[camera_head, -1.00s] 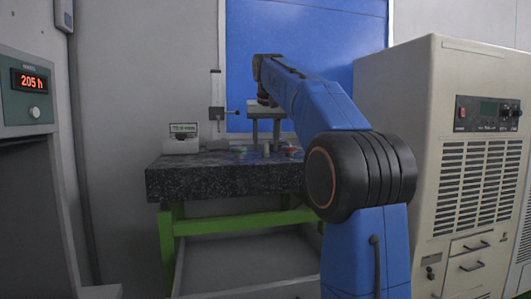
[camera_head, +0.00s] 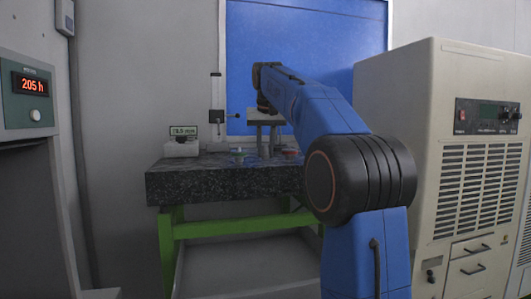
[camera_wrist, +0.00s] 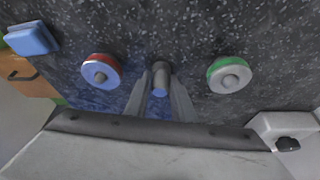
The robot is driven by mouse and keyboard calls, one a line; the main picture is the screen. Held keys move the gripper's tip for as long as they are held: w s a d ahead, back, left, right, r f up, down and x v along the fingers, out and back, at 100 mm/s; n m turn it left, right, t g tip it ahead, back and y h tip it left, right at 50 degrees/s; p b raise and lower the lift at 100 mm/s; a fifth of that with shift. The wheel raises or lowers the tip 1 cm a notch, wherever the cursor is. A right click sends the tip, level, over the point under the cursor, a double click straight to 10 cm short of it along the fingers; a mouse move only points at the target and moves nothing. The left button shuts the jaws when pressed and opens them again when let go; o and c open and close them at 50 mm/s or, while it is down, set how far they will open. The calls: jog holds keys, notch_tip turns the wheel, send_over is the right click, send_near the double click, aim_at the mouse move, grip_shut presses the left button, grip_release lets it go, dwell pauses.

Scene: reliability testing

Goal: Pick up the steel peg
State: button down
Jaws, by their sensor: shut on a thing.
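The steel peg (camera_wrist: 160,78) is a small grey cylinder with a bluish end. In the wrist view it stands between the two grey fingers of my gripper (camera_wrist: 160,90). My gripper is shut on it. In the head view my gripper (camera_head: 265,149) points down at the surface of the dark speckled granite table (camera_head: 215,183). The peg is mostly hidden between the fingers there, and I cannot tell whether it is clear of the table.
A red-rimmed disc (camera_wrist: 101,70) and a green-rimmed disc (camera_wrist: 229,75) lie on either side of the peg. A blue block (camera_wrist: 31,39) is at the wrist view's upper left. A gauge stand (camera_head: 216,105) and small display (camera_head: 183,132) stand behind. A beige cabinet (camera_head: 400,120) is right.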

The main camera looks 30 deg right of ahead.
notch_tip(320, 180, up, 8)
jog(key=shift+r, duration=0.75)
